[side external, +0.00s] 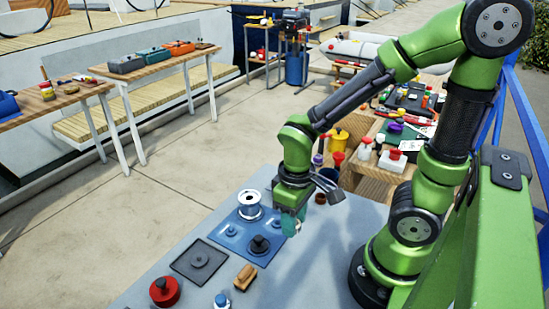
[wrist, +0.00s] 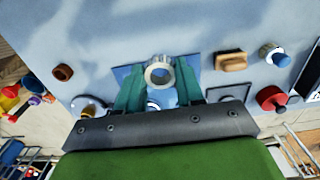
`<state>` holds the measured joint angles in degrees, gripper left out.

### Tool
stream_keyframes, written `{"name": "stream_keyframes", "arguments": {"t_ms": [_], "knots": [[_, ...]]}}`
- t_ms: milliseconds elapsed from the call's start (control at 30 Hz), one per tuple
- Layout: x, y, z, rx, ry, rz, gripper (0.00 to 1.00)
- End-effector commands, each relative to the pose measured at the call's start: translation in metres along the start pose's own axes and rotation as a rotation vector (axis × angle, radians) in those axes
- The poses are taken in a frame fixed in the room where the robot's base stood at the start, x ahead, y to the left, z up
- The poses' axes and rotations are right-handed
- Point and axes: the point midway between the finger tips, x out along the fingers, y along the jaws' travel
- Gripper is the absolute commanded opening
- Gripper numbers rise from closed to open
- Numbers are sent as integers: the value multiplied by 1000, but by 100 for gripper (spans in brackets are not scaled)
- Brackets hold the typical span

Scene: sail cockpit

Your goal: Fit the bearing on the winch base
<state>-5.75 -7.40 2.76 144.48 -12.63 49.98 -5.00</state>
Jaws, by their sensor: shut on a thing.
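My gripper (side external: 290,226) has teal fingers and hangs over the right side of the blue winch base plate (side external: 265,262). In the wrist view my gripper (wrist: 160,80) is shut on a pale metal ring, the bearing (wrist: 149,73), between its fingertips. The fingers mostly hide the bearing in the side view. The base plate carries a low blue round post (side external: 231,230), a dark knobbed piece (side external: 260,245) and a silver winch drum (side external: 249,212) at its far corner. The bearing is apart from these in the side view. The wrist view shows part of the plate (wrist: 121,73) behind the fingers.
A dark square mat with a round piece (side external: 200,258), a red knob (side external: 165,291), a wooden-handled block (side external: 245,276) and a blue-topped white piece (side external: 221,301) stand nearby. A brown ring (wrist: 63,72) lies at the other side. Bare grey table separates them.

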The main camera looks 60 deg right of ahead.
Motion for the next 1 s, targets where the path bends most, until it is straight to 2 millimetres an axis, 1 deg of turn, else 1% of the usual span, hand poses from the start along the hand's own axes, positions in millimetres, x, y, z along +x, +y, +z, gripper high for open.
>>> {"name": "stream_keyframes", "arguments": {"t_ms": [133,433,567,667,767,800,867,900,967,1000], "knots": [[-4,0,0,0,1,0,7],[-4,1,0,3,0,0,7],[0,10,0,44,-1,0,7],[3,26,-12,119,-3,0,7],[4,54,-36,222,-3,0,7],[4,68,-47,263,-3,-1,7],[4,91,-63,319,-2,-1,7],[4,107,-73,353,-2,-1,7],[4,131,-86,397,-2,-1,7],[4,147,-93,420,-1,0,7]]}}
